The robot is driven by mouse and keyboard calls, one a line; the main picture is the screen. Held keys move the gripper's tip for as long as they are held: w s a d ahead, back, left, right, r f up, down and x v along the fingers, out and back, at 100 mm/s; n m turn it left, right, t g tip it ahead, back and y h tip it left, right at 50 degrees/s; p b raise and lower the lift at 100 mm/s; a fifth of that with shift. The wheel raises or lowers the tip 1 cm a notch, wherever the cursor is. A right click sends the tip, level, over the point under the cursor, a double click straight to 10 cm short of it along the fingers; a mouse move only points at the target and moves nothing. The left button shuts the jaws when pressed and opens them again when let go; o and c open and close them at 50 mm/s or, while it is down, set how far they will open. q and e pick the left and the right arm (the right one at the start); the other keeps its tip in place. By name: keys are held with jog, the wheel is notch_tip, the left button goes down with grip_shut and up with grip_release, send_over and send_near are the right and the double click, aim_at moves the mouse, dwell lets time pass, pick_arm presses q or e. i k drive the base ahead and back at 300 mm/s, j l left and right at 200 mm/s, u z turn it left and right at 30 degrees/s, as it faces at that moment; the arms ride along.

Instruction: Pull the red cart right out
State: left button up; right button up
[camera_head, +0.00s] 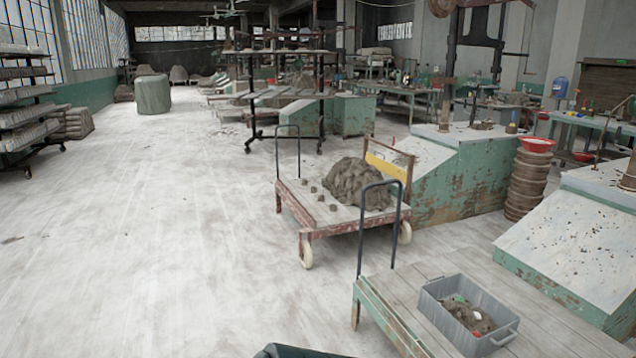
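The red cart (317,230) stands in the middle of the view, a low flat trolley with a worn red frame and pale wheels. A dark tubular handle (288,127) rises at its far left corner. A rusty frame with a yellow panel (386,168) stands at its far right end. A big mound of grey clay (357,183) and several small clay lumps (320,196) lie on its deck. A nearer dark handle, apparently on the green cart, crosses in front of it. Neither of my grippers is in view.
A green cart (376,309) with a grey bin (467,315) stands close in front, to the right. A green plinth (465,175) is right behind the red cart. A dark rack (287,88) stands beyond. The floor (150,230) to the left is wide and clear.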

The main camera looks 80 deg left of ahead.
aim_at(343, 187)
jog(key=u, duration=0.9)
jog(key=i+j+u, duration=0.15)
jog(key=j, duration=0.2)
jog(key=j+u, duration=0.15)
jog(key=j, duration=0.2)
jog(key=i+j+u, duration=0.15)
jog(key=j, duration=0.15)
jog(key=i+j+u, duration=0.15)
jog(key=j, duration=0.15)
jog(key=i+j+u, duration=0.2)
jog(key=j+u, duration=0.2)
jog(key=i+j+u, duration=0.55)
jog(key=u, duration=0.2)
jog(key=i+j+u, duration=0.2)
jog(key=u, duration=0.2)
jog(key=i+u, duration=0.3)
jog(key=i, duration=4.05)
jog(key=i+j+z, duration=0.15)
jog(key=i, duration=0.55)
jog(key=i+j+z, duration=0.1)
jog(key=i, duration=0.6)
